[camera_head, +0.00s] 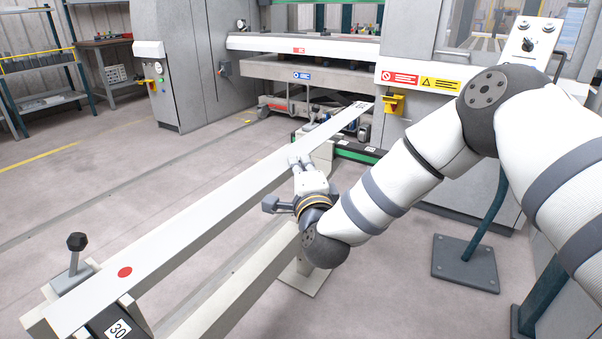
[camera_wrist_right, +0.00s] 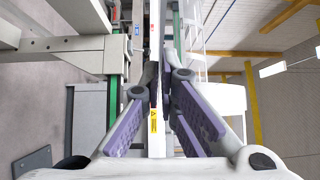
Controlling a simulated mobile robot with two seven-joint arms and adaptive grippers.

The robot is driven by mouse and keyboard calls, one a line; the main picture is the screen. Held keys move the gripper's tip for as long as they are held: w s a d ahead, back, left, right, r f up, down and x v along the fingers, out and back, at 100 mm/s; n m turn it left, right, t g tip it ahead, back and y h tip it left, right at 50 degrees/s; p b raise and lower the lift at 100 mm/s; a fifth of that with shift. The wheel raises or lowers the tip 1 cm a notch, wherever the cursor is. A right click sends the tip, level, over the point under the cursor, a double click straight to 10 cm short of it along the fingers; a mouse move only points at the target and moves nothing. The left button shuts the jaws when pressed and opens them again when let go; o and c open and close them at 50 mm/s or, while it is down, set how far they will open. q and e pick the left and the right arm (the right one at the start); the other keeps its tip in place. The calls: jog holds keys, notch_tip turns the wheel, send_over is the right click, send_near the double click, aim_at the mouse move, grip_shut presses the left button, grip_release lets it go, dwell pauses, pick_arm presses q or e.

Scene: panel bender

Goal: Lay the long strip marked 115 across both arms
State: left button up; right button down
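The long pale strip (camera_head: 215,202) runs diagonally in the head view, from the lower left to the upper right. It has a red dot (camera_head: 125,272) near its close end and a small dark marking at its far end, too small to read. My right gripper (camera_head: 300,163) is at the strip's right long edge, around its middle. In the right wrist view its purple-padded fingers (camera_wrist_right: 158,85) close in on a thin pale edge, seemingly the strip's. The near arm, with a black block marked 30 (camera_head: 118,329), is under the strip's close end. My left gripper is out of view.
A clamp with a black knob (camera_head: 77,242) stands beside the strip's close end. A grey machine with a white beam (camera_head: 305,47) is behind the far end. A yellow box (camera_head: 392,104) and a pedal plate (camera_head: 465,263) are at the right. Floor at the left is clear.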

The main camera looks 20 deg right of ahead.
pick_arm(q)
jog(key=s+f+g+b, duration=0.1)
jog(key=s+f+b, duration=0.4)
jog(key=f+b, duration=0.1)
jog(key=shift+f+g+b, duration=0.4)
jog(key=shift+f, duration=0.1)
pick_arm(e)
notch_tip(320, 180, down, 13)
jog(key=shift+r, duration=0.2)
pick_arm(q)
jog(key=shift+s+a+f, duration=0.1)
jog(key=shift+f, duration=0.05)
pick_arm(e)
jog(key=shift+a+f, duration=0.1)
jog(key=shift+f, duration=0.2)
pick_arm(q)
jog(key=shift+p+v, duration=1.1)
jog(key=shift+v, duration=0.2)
pick_arm(e)
jog(key=shift+s+d, duration=0.85)
jog(key=shift+s, duration=0.2)
jog(key=shift+s+d, duration=0.8)
jog(key=shift+s, duration=0.25)
dwell(0.6)
jog(key=c, duration=1.7)
grip_release()
jog(key=shift+s, duration=0.1)
